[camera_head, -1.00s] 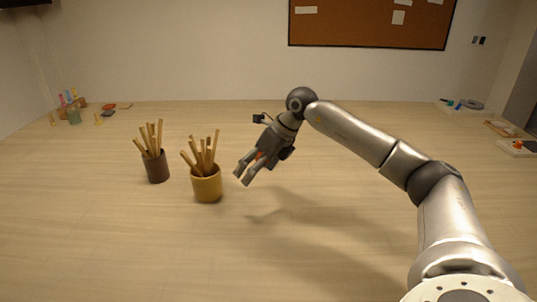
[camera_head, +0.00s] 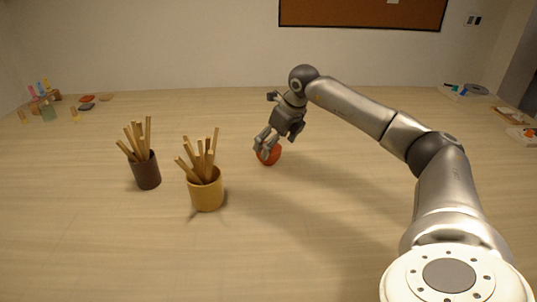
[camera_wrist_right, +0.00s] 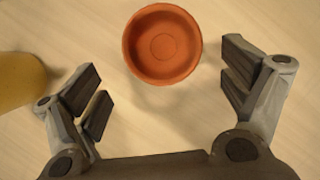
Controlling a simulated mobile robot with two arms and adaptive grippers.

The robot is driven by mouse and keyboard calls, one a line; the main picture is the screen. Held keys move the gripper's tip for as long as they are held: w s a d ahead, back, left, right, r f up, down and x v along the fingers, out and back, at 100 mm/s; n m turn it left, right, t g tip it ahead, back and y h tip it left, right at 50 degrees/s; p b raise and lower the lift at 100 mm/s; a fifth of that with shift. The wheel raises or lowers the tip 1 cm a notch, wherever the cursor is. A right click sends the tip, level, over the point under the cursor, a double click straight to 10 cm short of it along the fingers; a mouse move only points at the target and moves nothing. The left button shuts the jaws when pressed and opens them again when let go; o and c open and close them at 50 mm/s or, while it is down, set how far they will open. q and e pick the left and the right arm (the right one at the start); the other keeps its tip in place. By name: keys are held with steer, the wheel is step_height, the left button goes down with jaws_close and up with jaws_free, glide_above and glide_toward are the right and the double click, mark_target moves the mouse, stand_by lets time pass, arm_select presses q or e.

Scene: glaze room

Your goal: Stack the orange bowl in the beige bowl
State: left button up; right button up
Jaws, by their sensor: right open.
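The orange bowl (camera_head: 274,155) stands upright on the table, partly hidden by my right gripper (camera_head: 263,143) in the head view. In the right wrist view, the orange bowl (camera_wrist_right: 162,44) is seen from above, empty, with a round ring in its floor. My right gripper (camera_wrist_right: 165,88) is open, with its fingers spread left and right and the bowl just beyond the gap between them. Nothing is held. I cannot make out a beige bowl in either view. My left gripper is not in view.
A yellow cup of sticks (camera_head: 206,193) stands left of the bowl; its side also shows in the wrist view (camera_wrist_right: 18,80). A dark brown cup of sticks (camera_head: 146,174) stands farther left. Small items lie at the far left and right.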

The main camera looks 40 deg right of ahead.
steer(key=x, duration=0.2)
steer(key=p+x, duration=0.1)
steer(key=x, duration=0.1)
steer(key=shift+w+d+f, duration=0.1)
steer(key=shift+w, duration=0.4)
steer(key=shift+w+f, duration=0.2)
steer(key=shift+f, duration=0.2)
steer(key=c, duration=0.5)
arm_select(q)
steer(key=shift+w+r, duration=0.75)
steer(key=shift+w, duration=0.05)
arm_select(e)
steer(key=c, duration=0.6)
steer(key=shift+r, duration=0.1)
steer(key=shift+c, duration=0.2)
